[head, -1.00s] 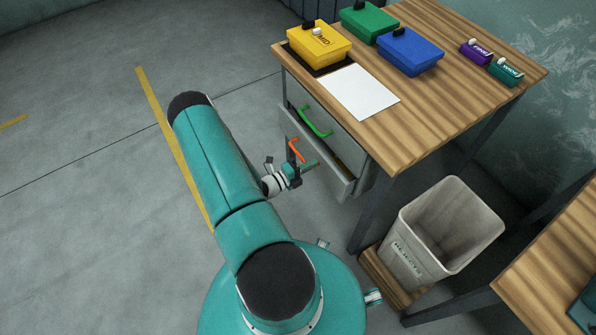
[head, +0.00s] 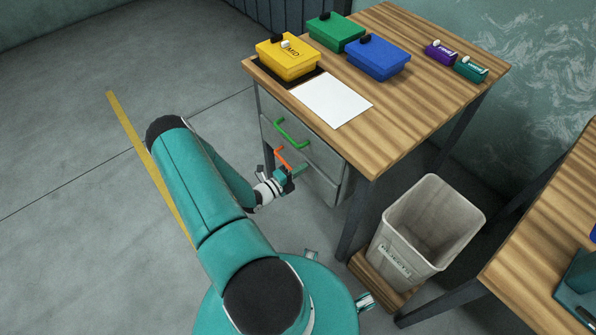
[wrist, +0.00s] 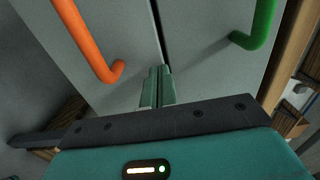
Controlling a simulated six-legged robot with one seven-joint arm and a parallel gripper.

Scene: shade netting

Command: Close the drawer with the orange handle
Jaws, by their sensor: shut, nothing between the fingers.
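The orange handle (head: 284,158) is on the lower drawer front (head: 322,186) of the cabinet under the wooden table. That front looks flush or nearly flush with the upper drawer front, and no drawer inside shows. In the wrist view, the orange handle (wrist: 88,42) is at upper left on its grey drawer front (wrist: 130,40). A narrow dark gap separates it from the other front. My gripper (head: 299,169) is shut and empty, beside the orange handle. In the wrist view, its fingertips (wrist: 157,72) point at the drawer front close to the gap; contact is unclear.
The upper drawer has a green handle (head: 291,134). On the table (head: 425,95) are a yellow box (head: 288,58), green box (head: 335,32), blue box (head: 378,58) and white sheet (head: 332,99). A reject bin (head: 404,254) stands at right. Open floor (head: 60,220) lies at left.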

